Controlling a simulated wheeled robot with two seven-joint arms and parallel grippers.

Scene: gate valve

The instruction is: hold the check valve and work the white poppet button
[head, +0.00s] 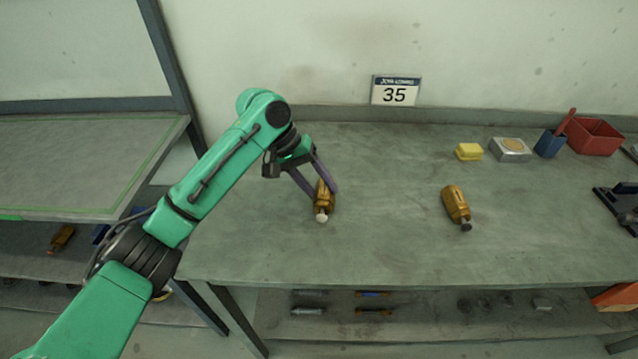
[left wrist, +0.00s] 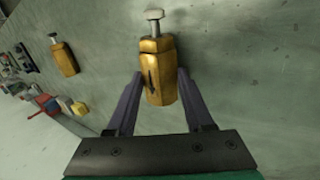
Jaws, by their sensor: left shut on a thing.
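A brass check valve (head: 324,199) with a white poppet button (head: 322,217) lies on the workbench, its button toward the front edge. My left gripper (head: 325,190) is shut on this valve, one finger on each side of its body. In the left wrist view the valve (left wrist: 158,75) sits between the two fingertips, with a dark arrow mark on its side and the pale button (left wrist: 155,14) pointing away from the gripper. A second brass valve (head: 456,203) with a dark grey button (head: 466,226) lies apart to the right. My right gripper is not in view.
Toward the back right are a yellow block (head: 468,152), a metal box (head: 511,150), a blue cup (head: 549,144) and a red bin (head: 596,137). A sign reading 35 (head: 395,91) stands at the wall. The bench between the two valves is clear.

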